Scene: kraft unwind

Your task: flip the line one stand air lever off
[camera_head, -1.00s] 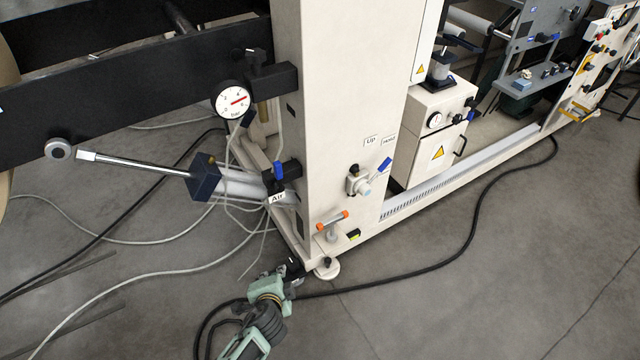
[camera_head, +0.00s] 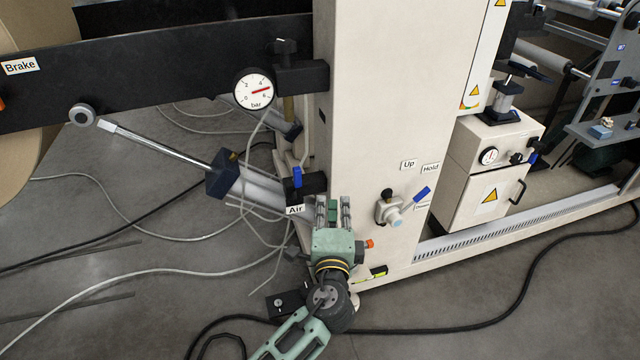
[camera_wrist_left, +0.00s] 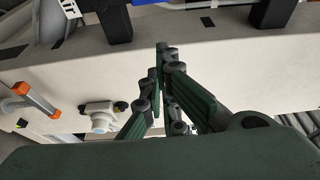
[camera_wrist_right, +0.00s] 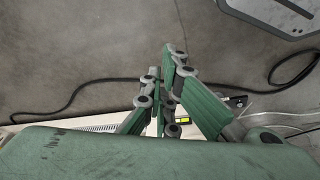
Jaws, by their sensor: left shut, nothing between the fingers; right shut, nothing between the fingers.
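The air valve's blue lever (camera_head: 297,177) stands upright on a black block above the Air label (camera_head: 295,210), on the left side of the cream stand (camera_head: 370,90). My left gripper (camera_head: 333,203) is shut and empty, to the right of the Air label and below the lever, in front of the stand. In the left wrist view its fingertips (camera_wrist_left: 163,58) point up along the cream face, with a bit of blue (camera_wrist_left: 150,2) at the top edge. My right gripper (camera_wrist_right: 166,62) is shut and empty in the right wrist view, over the floor.
A pressure gauge (camera_head: 255,89) hangs above the lever and a cylinder (camera_head: 262,187) lies to its left. An orange-handled fitting (camera_wrist_left: 38,98) shows low on the stand. Hoses cross the floor.

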